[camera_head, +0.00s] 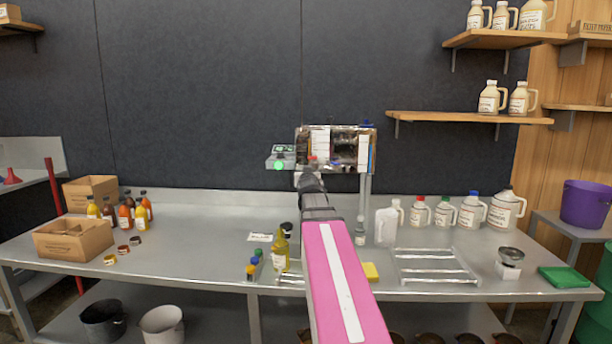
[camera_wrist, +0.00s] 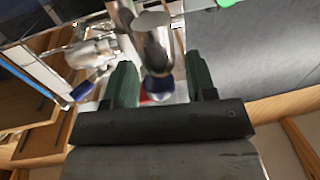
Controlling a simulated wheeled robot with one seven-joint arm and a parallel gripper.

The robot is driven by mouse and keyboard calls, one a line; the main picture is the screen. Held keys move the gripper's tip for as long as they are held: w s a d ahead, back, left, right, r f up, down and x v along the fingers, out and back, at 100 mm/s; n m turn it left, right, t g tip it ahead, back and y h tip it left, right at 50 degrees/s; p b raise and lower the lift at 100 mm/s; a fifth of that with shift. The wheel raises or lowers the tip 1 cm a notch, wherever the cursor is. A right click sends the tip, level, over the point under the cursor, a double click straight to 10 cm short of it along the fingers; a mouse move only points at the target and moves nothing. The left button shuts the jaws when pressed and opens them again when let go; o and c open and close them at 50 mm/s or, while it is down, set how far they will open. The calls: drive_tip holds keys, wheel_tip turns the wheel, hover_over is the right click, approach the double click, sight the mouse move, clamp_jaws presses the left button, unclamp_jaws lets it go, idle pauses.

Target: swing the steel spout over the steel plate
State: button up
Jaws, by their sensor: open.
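My gripper (camera_wrist: 160,85) is open in the wrist view, with one dark green finger on each side. A shiny steel tube (camera_wrist: 153,42), which looks like the spout, reaches between the fingers. A dark blue, rounded end lies near the palm; I cannot tell whether anything touches. In the head view my arm reaches to the steel box (camera_head: 345,146) at the back of the bench and hides the spout and fingertips. I cannot make out the steel plate for certain. A small grey box with a green light (camera_head: 279,165) is left of my gripper.
The steel bench (camera_head: 205,250) carries a yellow-green bottle (camera_head: 280,250) left of my arm. White jugs (camera_head: 443,213) and a wire rack (camera_head: 435,267) stand to the right. Cardboard boxes (camera_head: 73,240) and sauce bottles stand at the left. The bench is fairly clear between them and my arm.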

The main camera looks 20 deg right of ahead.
drive_tip(key=v, duration=0.9)
drive_tip(key=shift+s+a, duration=0.15)
drive_tip(key=shift+s, duration=0.15)
